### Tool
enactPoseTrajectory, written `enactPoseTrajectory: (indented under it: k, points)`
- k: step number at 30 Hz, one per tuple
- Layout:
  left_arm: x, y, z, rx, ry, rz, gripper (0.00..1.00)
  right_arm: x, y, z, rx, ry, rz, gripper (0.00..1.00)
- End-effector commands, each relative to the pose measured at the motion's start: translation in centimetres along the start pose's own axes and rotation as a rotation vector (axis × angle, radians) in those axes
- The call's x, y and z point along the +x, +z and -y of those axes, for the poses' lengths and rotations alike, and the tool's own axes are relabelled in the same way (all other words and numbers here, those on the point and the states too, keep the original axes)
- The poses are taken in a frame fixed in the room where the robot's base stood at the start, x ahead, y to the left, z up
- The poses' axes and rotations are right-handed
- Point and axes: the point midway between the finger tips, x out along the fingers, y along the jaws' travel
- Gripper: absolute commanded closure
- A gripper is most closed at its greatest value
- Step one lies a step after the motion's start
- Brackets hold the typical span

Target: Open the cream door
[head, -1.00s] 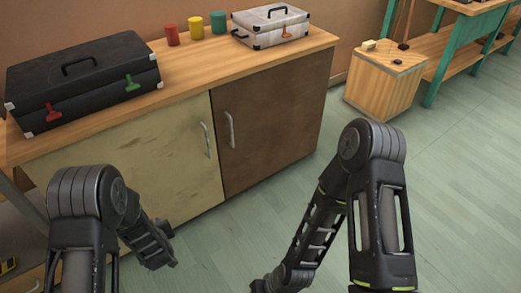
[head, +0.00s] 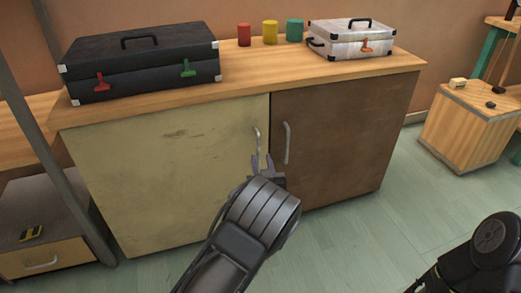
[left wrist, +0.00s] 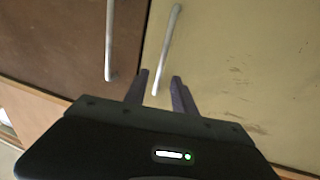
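The cream door (head: 165,165) is shut, flush beside the brown door (head: 340,145) on the cabinet front. Its metal handle (head: 258,138) stands upright near the door's right edge. My left gripper (head: 262,163) is open at the handle's lower end. In the left wrist view the cream door (left wrist: 245,60) is on the right, and its handle (left wrist: 168,45) runs down between the two spread fingers of the left gripper (left wrist: 159,85). I cannot tell whether the fingers touch it. My right gripper is out of view; only its arm shows at lower right.
The brown door's handle (head: 287,143) is close to the right of the cream one. A black case (head: 140,65), several tins and a white case (head: 350,40) stand on the cabinet top (head: 240,88). Green floor (head: 340,240) in front is clear. A wooden box (head: 470,130) stands right.

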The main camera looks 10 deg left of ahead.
Motion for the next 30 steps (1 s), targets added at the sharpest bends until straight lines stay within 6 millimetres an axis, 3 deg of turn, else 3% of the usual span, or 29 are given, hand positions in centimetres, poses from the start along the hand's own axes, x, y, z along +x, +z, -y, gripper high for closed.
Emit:
enactPoseTrajectory:
  k: [9, 15, 24, 30]
  points:
    - [4.7, 0.3, 0.1, 0.0, 0.0, -0.001, 0.68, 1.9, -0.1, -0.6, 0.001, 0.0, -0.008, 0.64]
    - [6.7, 0.2, 0.0, 0.0, 0.001, 0.0, 0.68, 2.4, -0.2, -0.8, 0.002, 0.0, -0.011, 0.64]
    - [7.0, 0.0, 0.0, 0.001, 0.001, 0.001, 0.68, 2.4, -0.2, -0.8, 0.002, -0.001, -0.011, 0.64]
    - [7.0, 0.1, 0.0, 0.001, 0.001, 0.001, 0.84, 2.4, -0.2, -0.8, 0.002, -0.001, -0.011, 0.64]
